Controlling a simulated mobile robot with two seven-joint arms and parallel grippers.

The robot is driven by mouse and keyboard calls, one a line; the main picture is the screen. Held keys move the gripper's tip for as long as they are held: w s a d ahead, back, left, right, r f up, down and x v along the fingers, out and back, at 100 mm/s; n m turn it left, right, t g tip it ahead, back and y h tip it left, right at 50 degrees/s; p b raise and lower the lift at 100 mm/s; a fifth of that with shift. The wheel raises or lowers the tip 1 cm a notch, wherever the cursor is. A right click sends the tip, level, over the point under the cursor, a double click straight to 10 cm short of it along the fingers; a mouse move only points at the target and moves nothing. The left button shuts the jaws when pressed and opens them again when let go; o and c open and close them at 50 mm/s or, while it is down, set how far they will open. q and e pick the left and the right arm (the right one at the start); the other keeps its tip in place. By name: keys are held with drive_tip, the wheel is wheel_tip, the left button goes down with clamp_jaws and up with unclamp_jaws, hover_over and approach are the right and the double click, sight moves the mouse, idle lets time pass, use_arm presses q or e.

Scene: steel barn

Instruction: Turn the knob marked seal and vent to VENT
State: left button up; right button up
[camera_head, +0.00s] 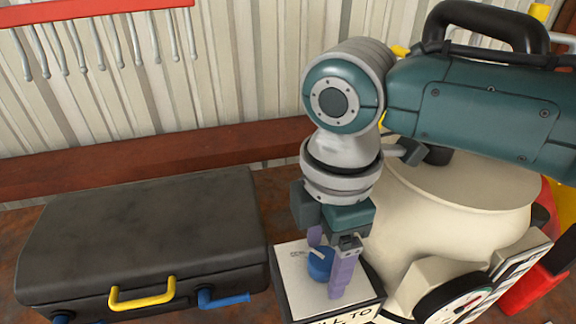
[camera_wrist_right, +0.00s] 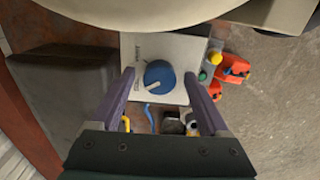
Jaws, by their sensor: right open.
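The knob (camera_head: 320,264) is blue and round with a white pointer mark, on a pale panel (camera_head: 296,268) with small print too blurred to read. In the right wrist view the knob (camera_wrist_right: 158,75) lies between the two purple fingers, with its white mark toward the lower left. My right gripper (camera_head: 330,275) points down over the panel, open, one finger on each side of the knob. In the wrist view (camera_wrist_right: 165,85) gaps show between the fingers and the knob. The lower part of the panel carries large lettering, partly cut off. My left gripper is not in view.
A black case (camera_head: 140,235) with a yellow handle (camera_head: 142,293) and blue latch stands left of the panel. A cream vessel (camera_head: 450,205) with a dial gauge (camera_head: 455,303) stands close on the right. A rack of hooks (camera_head: 100,12) hangs on the corrugated wall.

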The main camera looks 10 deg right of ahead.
clamp_jaws()
idle(0.5)
drive_tip(key=shift+r, duration=0.1)
drive_tip(key=shift+r+m+p, duration=0.1)
drive_tip(key=shift+m+p, duration=0.85)
drive_tip(key=shift+m, duration=0.15)
drive_tip(key=m+p, duration=0.2)
drive_tip(key=m, duration=0.2)
drive_tip(key=shift+m+p, duration=0.3)
drive_tip(key=m+p, duration=0.1)
drive_tip(key=m, duration=0.2)
drive_tip(key=shift+m+p, duration=0.8)
drive_tip(key=shift+m, duration=1.4)
